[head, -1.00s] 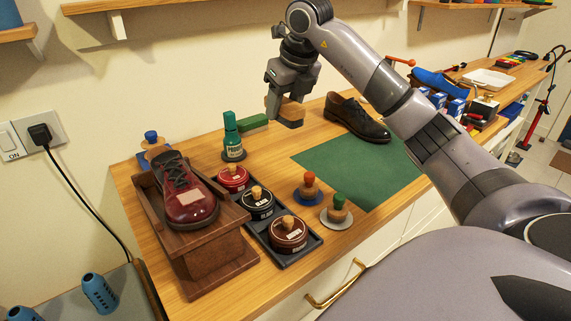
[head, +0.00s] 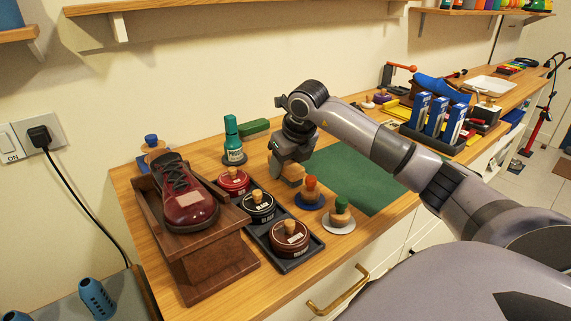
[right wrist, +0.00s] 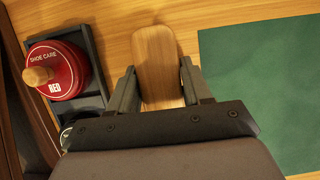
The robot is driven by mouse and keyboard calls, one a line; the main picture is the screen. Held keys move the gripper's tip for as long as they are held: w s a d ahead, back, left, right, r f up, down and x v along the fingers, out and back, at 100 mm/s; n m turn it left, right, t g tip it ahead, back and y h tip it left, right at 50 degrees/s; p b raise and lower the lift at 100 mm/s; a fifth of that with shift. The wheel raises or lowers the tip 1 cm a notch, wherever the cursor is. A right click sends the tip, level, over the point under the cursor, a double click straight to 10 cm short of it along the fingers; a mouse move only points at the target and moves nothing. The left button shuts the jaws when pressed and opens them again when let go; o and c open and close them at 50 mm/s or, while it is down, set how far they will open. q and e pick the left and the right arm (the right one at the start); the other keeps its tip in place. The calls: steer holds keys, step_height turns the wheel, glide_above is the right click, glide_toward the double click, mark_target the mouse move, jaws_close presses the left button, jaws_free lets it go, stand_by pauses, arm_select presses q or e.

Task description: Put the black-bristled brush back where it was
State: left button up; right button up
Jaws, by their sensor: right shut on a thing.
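The brush is a rounded wooden block (head: 292,172). Its top also fills the gap between the fingers in the right wrist view (right wrist: 158,55). My right gripper (head: 282,172) is shut on it, pointing down. It is between the dark tray of tins and the green mat. The bristles cannot be made out now, and I cannot tell whether the brush touches the table. My left gripper is not in view.
A tray (head: 270,250) with several tins is beside the gripper. A red-topped dauber (head: 310,188) and a green-topped dauber (head: 341,207) stand in front. A green bottle (head: 233,145) and green block (head: 254,127) are behind. The green mat (head: 345,170) is partly covered by my arm.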

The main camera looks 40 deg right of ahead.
steer(key=shift+f, duration=0.1)
steer(key=o, duration=1)
steer(key=shift+r, duration=0.45)
steer(key=v, duration=1.1)
steer(key=shift+s+r+p, duration=0.2)
steer(key=shift+p, duration=0.15)
